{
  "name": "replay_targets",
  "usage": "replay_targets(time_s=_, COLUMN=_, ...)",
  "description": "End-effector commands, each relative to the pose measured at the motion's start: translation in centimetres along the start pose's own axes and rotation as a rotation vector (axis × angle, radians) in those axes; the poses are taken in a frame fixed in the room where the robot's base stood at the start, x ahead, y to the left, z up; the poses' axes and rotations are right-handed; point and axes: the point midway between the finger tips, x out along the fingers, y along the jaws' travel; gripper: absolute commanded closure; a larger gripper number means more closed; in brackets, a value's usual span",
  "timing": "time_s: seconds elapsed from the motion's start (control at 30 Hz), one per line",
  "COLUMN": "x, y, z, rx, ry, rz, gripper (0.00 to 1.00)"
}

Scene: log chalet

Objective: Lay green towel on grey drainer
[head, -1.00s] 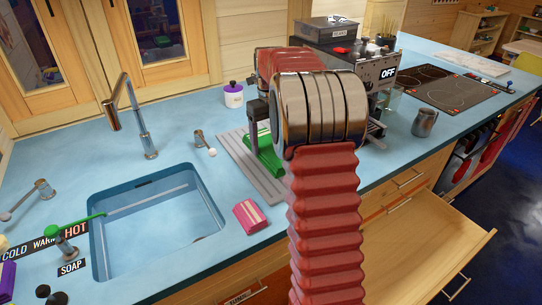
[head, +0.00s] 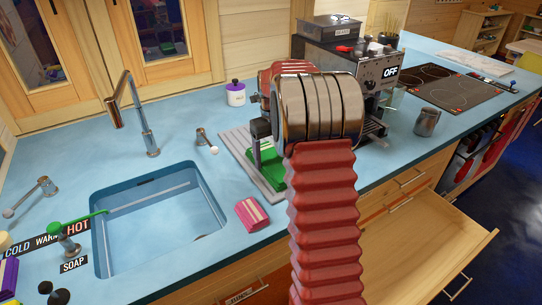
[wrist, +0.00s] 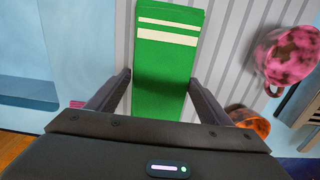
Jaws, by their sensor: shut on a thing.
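The green towel (head: 270,172) is folded, with pale stripes showing at its far end in the wrist view (wrist: 160,65). It lies over the grey ribbed drainer (head: 236,148), which also shows on both sides of the towel in the wrist view (wrist: 232,50). My gripper (head: 261,142) is at the towel, with one finger on each long side in the wrist view (wrist: 160,80), shut on it. The towel looks flat and close to the ribs; I cannot tell whether it fully rests on them. My arm hides the drainer's right part in the head view.
A pink spotted mug (wrist: 288,55) and an orange object (wrist: 250,122) are right of the towel. A coffee machine (head: 345,65) stands behind my arm. An open drawer (head: 430,235) juts out.

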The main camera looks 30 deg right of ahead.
Motion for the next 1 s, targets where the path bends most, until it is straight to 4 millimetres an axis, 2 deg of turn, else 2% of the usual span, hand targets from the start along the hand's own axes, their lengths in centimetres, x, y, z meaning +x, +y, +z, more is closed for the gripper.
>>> replay_targets(time_s=0.27, x=0.1, y=0.0, z=0.0, rx=0.001, ry=0.0, rz=0.0, gripper=0.49)
replay_targets(time_s=0.3, x=0.1, y=0.0, z=0.0, rx=0.001, ry=0.0, rz=0.0, gripper=0.24)
replay_targets(time_s=0.53, x=0.1, y=0.0, z=0.0, rx=0.001, ry=0.0, rz=0.0, gripper=0.08)
replay_targets(time_s=0.83, x=0.0, y=0.0, z=0.0, rx=0.001, ry=0.0, rz=0.0, gripper=0.08)
replay_targets(time_s=1.0, x=-1.2, y=-0.1, z=0.0, rx=0.001, ry=-0.001, rz=0.0, gripper=0.08)
